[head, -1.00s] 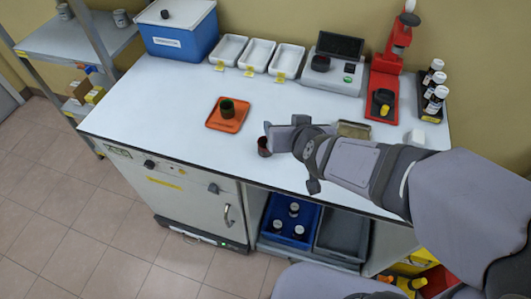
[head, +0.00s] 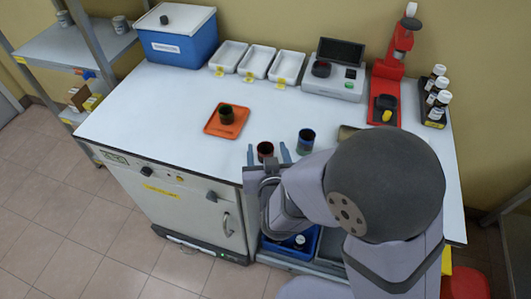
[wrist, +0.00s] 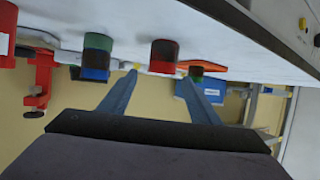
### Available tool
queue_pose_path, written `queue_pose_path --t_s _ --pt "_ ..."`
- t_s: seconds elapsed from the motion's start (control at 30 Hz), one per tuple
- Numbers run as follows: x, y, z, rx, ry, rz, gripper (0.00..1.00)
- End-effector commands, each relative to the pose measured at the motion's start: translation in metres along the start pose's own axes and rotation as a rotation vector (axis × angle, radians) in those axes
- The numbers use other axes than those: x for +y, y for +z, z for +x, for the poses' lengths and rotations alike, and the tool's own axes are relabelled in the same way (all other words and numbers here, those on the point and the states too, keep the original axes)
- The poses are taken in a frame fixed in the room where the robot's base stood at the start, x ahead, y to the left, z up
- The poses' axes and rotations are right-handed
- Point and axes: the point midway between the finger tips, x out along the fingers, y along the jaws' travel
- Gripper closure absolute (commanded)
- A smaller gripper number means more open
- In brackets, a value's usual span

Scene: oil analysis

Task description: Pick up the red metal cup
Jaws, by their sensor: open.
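The red metal cup (head: 265,149) stands upright on the white bench near its front edge. It also shows in the wrist view (wrist: 164,56), where the scene appears upside down. My gripper (head: 267,156) is open, with one blue-grey finger on each side of the cup in the head view. In the wrist view my gripper (wrist: 160,76) has its fingertips apart, with the cup lined up between them and nothing held. I cannot tell how far the fingers reach around the cup. My wrist hides part of the bench front.
A blue-and-green cup (head: 306,143) stands close right of my gripper. A dark cup (head: 226,115) stands on an orange tray (head: 212,128) to the left. White trays (head: 258,63), a scale (head: 332,84) and a red stand (head: 384,78) line the back.

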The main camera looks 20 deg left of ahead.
Motion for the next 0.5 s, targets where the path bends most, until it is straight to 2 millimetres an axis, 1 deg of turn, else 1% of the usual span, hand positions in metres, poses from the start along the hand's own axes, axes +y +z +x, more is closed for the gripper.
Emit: queue_pose_path --t_s 0.03,0.13,0.33,0.5 --pt "0.000 0.005 0.002 -0.002 0.000 -0.002 0.43" --pt "0.000 0.010 0.004 0.000 -0.001 0.000 0.43" --pt "0.000 0.010 0.007 0.001 -0.001 0.002 0.43" --pt "0.000 0.010 0.019 0.000 0.000 0.001 0.43"
